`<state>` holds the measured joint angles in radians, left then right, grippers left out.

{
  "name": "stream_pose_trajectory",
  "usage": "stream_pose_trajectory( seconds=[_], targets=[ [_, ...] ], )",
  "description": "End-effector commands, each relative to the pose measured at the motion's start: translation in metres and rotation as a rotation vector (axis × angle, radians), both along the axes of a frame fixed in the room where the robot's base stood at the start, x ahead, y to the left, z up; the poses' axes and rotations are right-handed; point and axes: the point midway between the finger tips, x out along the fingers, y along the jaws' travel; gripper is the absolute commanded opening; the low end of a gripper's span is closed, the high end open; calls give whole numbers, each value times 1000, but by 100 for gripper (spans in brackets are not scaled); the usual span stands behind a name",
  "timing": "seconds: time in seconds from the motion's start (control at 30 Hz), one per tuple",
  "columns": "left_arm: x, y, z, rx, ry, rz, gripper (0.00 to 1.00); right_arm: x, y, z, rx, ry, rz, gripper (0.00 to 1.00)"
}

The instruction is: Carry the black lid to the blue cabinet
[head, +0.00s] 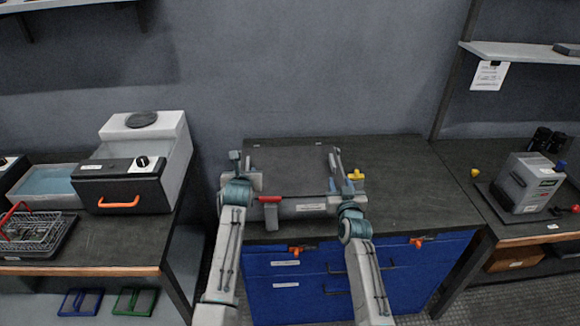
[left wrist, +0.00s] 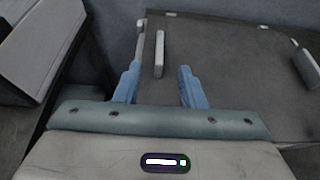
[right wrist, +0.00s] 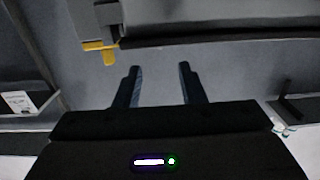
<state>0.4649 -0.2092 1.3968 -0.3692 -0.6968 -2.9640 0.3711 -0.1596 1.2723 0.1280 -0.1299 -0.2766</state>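The black lid (head: 292,165) is a flat dark panel lying on a light grey case (head: 306,208) on the left part of the blue cabinet's dark top. The lid (left wrist: 225,80) fills much of the left wrist view, with a grey handle (left wrist: 160,54) near its left edge. My left gripper (head: 236,160) is open at the lid's left side; its fingertips (left wrist: 157,70) lie either side of the handle's near end in the picture, not visibly closed on it. My right gripper (head: 347,172) is at the lid's right side; its fingers (right wrist: 160,70) are apart and empty. The blue cabinet (head: 310,290) stands below.
A red latch (head: 269,199) and a yellow latch (head: 356,174) are on the case. The right part of the cabinet top (head: 410,185) is clear. A left bench holds a white-and-black device (head: 120,185) and a wire basket (head: 35,230). A grey device (head: 528,182) stands on the right bench.

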Motion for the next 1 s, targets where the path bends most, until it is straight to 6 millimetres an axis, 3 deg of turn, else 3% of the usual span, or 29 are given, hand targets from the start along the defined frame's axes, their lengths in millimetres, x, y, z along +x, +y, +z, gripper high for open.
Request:
stream_pose_trajectory(
  seconds=[0.37,1.0],
  targets=[
    [11,1,-4,-1,0,0,36,11,1,-1,-1,0,0,36],
    [86,7,-36,-1,1,1,36,93,8,-6,0,3,0,36]
  ],
)
